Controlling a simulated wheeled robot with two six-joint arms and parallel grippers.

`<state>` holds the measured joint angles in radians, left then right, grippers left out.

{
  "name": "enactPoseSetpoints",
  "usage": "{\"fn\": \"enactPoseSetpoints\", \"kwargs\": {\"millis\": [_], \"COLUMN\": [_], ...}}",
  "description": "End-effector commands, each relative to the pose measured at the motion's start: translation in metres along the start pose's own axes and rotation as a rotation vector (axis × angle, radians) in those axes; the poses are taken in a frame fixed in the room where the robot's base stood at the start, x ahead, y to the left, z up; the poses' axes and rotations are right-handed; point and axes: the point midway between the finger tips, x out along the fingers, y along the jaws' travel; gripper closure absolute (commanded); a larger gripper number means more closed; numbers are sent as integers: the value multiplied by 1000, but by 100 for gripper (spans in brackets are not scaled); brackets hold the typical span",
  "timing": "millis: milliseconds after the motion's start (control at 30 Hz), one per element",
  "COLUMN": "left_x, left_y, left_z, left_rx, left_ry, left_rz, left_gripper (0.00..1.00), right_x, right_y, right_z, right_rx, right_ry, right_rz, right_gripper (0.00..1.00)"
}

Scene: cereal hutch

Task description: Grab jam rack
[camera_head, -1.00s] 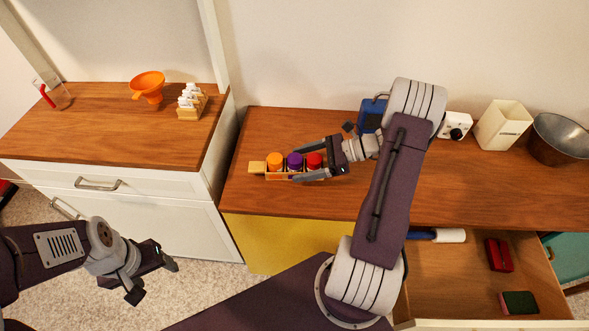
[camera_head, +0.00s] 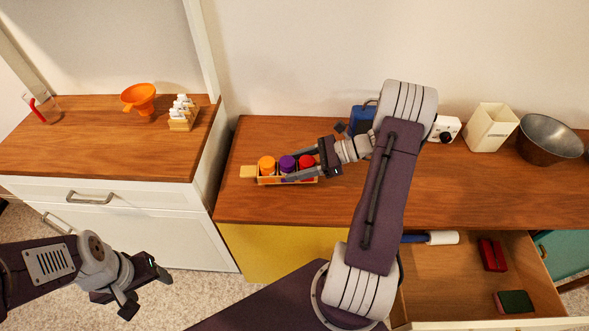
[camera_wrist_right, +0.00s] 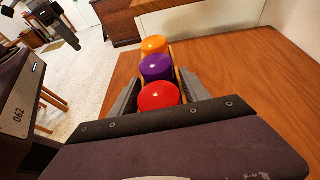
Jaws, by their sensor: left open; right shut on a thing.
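The jam rack (camera_head: 249,171) is a small wooden holder with a handle block at its left end. It stands on the right wooden counter and holds an orange-lidded jar (camera_head: 266,164), a purple-lidded jar (camera_head: 287,164) and a red-lidded jar (camera_head: 306,162). My right gripper (camera_head: 291,172) is shut on the rack, its fingers along both sides. In the right wrist view the red lid (camera_wrist_right: 158,96) is nearest, between the fingers, and the lower rack is mostly hidden. My left gripper (camera_head: 149,287) is open and empty, low in front of the left cabinet.
The left counter (camera_head: 95,150) holds an orange funnel (camera_head: 139,97), a small rack of white-topped bottles (camera_head: 181,113) and a measuring cup (camera_head: 43,107). A gap separates the counters. At right are a cream container (camera_head: 491,127), a metal bowl (camera_head: 549,139) and an open drawer (camera_head: 455,279).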

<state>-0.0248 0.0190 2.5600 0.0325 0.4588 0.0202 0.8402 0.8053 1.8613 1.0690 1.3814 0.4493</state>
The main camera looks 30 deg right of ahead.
Motion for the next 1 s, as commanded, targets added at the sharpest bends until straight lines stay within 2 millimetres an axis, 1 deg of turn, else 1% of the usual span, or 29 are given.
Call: {"fn": "enactPoseSetpoints", "kwargs": {"millis": [33,167,367,467,700,800,900,1000], "left_x": [-3,-6,-8,-10,-18,-20,-20,-21], "left_y": [0,0,0,0,0,0,0,0], "left_z": [0,-1,-1,-1,-2,-2,-2,-2], "left_rx": [0,0,0,0,0,0,0,0], "left_ry": [0,0,0,0,0,0,0,0], "left_rz": [0,0,0,0,0,0,0,0], "left_gripper": [35,35,35,35,35,35,35,35], "right_x": [-3,-8,-33,-49,-99,-116,-126,-131], "right_y": [0,0,9,15,35,42,46,48], "right_z": [8,20,24,27,36,39,41,42], "right_rx": [-3,-2,-1,-1,-1,0,0,0], "right_ry": [-1,-2,-2,-3,-1,-1,-2,-2], "right_rz": [-1,-1,-4,-4,-5,-4,-2,-1], "right_gripper": [91,91,91,91,91,91,91,91]}}
